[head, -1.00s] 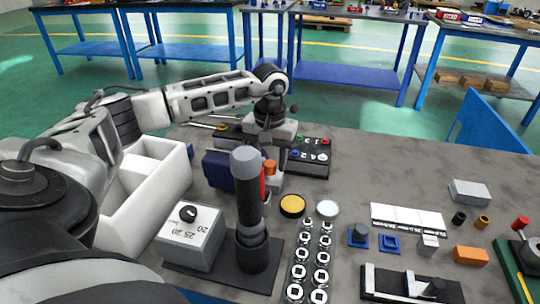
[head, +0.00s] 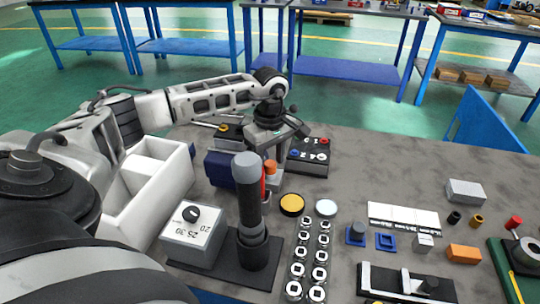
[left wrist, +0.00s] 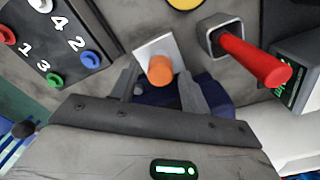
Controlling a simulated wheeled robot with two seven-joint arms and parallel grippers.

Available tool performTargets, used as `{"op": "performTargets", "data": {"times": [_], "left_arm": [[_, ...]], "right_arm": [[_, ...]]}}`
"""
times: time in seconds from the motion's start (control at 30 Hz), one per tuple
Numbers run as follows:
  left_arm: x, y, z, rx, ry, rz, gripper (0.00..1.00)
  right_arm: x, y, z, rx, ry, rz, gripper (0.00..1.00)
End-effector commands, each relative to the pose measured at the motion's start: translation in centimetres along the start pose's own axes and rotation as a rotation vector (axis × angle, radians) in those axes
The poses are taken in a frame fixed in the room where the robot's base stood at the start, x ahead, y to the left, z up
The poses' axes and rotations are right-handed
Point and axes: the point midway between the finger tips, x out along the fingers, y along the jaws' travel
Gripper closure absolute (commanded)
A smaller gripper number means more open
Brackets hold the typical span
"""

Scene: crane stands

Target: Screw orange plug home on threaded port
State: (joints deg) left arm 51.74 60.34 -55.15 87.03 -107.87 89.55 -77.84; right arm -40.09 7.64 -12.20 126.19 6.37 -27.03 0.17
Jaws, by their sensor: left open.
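The orange plug (head: 270,167) stands upright on a grey block just behind a tall dark post. In the left wrist view the orange plug (left wrist: 159,70) sits over the grey block (left wrist: 152,46), between my spread fingers. The threaded port is hidden under the plug, so I cannot tell how deep it sits. My left gripper (head: 267,150) points down above the plug. In the left wrist view my left gripper (left wrist: 160,88) is open, with a gap between each finger and the plug. My right gripper is not in view.
The dark post (head: 249,205) with a grey top stands close in front of the plug. A red rod (left wrist: 255,60) rises beside it. A numbered button box (head: 310,155) lies behind right, a white bin (head: 140,205) left. The right tabletop holds small parts.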

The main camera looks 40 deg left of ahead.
Motion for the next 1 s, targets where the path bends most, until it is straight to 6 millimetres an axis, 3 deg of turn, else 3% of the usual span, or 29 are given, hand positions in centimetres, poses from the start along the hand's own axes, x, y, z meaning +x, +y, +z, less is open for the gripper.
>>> {"op": "performTargets", "data": {"times": [0.7,1.0], "left_arm": [[-0.1,-0.1,0.0,-0.839,-0.001,-0.002,0.54],[0.0,0.0,0.0,-0.882,-0.001,0.000,0.54]], "right_arm": [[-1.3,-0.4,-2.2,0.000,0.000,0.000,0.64],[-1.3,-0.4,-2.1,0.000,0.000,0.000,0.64]]}}
